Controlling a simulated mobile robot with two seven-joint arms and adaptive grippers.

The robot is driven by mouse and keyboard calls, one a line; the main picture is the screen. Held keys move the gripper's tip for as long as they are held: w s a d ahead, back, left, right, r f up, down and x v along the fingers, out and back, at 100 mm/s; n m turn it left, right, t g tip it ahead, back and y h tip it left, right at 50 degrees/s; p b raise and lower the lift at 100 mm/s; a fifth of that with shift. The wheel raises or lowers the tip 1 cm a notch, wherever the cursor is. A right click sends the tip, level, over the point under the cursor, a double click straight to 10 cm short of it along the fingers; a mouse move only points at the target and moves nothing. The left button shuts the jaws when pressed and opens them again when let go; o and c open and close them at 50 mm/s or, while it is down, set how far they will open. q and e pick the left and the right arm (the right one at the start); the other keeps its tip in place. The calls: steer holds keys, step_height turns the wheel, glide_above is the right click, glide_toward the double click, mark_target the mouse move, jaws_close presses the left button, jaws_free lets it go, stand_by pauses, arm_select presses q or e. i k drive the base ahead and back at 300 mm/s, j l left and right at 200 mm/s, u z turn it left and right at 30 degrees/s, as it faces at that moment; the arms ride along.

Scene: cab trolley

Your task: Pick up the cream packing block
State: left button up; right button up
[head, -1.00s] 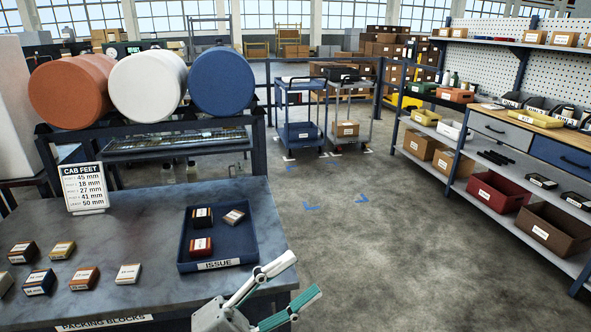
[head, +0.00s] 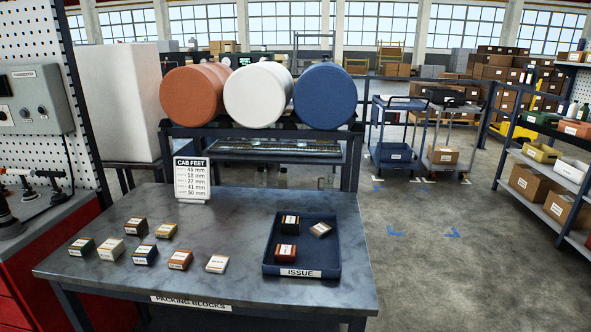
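A cream-looking packing block (head: 216,264) lies on the grey table (head: 330,300), at the right end of the front row of loose blocks, left of the blue ISSUE tray (head: 266,262). A second pale, beige block (head: 109,246) lies near the left of the group. I cannot tell for certain from colour alone which is the cream one. Neither of my grippers shows in the head view now.
The tray holds three blocks. A CAB FEET sign (head: 191,180) stands behind. The floor (head: 440,280) right of the table is clear.

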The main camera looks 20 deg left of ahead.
mark_target(112, 249)
steer(key=u, duration=1.8)
